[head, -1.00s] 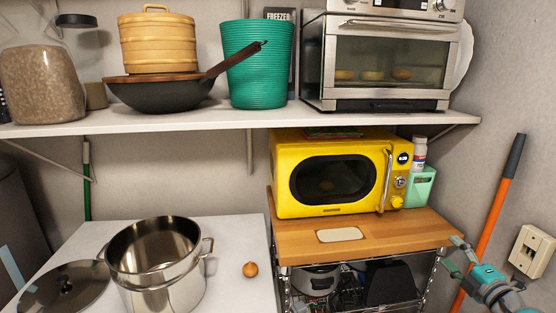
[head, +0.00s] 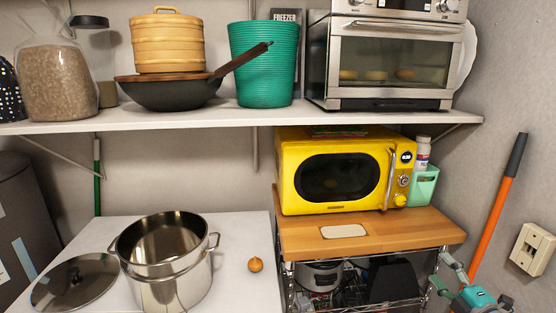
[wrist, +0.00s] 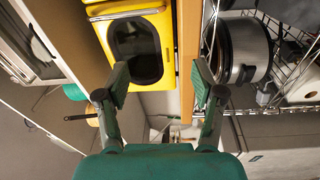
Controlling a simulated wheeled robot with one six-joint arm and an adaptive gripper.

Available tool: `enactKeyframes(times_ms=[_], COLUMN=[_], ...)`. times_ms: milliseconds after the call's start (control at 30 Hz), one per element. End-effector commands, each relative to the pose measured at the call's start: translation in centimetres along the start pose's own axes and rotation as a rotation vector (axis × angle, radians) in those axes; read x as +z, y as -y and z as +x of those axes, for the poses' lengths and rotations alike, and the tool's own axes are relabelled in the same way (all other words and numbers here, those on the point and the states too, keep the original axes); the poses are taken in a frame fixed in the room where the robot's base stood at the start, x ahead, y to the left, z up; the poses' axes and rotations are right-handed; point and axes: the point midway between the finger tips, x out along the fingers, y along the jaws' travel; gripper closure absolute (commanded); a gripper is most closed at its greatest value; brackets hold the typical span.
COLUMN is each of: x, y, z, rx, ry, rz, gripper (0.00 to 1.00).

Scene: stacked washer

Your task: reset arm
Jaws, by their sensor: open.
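My gripper (wrist: 160,92) is open and empty in the wrist view, with its two dark green fingers spread apart. In the head view my gripper (head: 447,275) shows at the lower right, in front of the right end of the wire rack and clear of the things around it. The wrist view is turned on its side. It shows the yellow microwave (wrist: 140,42) beyond the fingers.
The yellow microwave (head: 335,175) stands on a wooden board (head: 400,230) over a wire rack. A steel pot (head: 170,280), a lid (head: 75,280) and an onion (head: 255,265) are on the white top at left. An orange-handled pole (head: 495,215) leans by the right wall.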

Motion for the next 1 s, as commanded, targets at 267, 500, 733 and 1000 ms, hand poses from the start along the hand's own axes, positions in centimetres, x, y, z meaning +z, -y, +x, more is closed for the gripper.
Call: enactKeyframes(times_ms=[267, 500, 733, 1000], x=[-6.1, -12.5, -17.5, -21.9], y=[3.3, 6.0, 7.9, 9.5], z=[-2.0, -5.5, -9.5, -14.8], rx=[0.057, 0.128, 0.181, 0.221], ry=[-0.084, -0.154, -0.189, -0.193], rz=[0.105, 0.246, 0.394, 0.575], gripper=[0.32, 0.32, 0.32, 0.32])
